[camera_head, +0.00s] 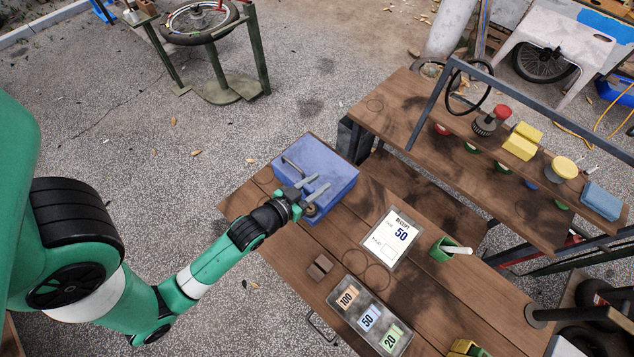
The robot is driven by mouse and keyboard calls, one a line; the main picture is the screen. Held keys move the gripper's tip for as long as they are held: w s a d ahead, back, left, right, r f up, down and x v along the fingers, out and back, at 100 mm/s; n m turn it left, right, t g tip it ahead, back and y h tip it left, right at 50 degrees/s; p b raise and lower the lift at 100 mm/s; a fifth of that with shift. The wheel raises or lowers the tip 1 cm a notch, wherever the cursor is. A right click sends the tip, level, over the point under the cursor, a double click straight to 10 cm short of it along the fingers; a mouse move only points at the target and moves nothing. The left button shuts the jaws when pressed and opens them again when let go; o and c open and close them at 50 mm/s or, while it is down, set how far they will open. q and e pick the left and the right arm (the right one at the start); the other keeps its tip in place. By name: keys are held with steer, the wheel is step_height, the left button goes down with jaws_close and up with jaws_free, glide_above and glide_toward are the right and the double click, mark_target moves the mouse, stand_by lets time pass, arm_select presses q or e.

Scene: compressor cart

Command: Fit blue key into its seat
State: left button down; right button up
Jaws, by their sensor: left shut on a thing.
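No piece that I can surely call the blue key shows. A blue tile marked 50 (369,317) lies in a grey tray (341,310), between an orange tile marked 100 (347,296) and a green tile marked 20 (390,339). My left gripper (321,184) is at the front of a blue box (338,176), its grey fingers over the box top. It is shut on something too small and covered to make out. A small brownish round part shows beside the fingers. No seat can be told for certain. My right gripper is out of view.
A raised shelf (410,113) with knobs and blocks stands behind. A dark metal rail crosses over it.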

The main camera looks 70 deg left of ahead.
arm_select(q)
step_height(320, 180, down, 5)
steer(key=b, duration=0.4)
steer(key=shift+f, duration=0.25)
steer(key=shift+p, duration=0.5)
stand_by(1.1)
steer(key=shift+f+b, duration=0.95)
steer(key=shift+f, duration=0.2)
steer(key=shift+r, duration=0.1)
steer(key=shift+r+p, duration=0.7)
steer(key=shift+p, duration=0.15)
steer(key=shift+p, duration=0.35)
stand_by(1.0)
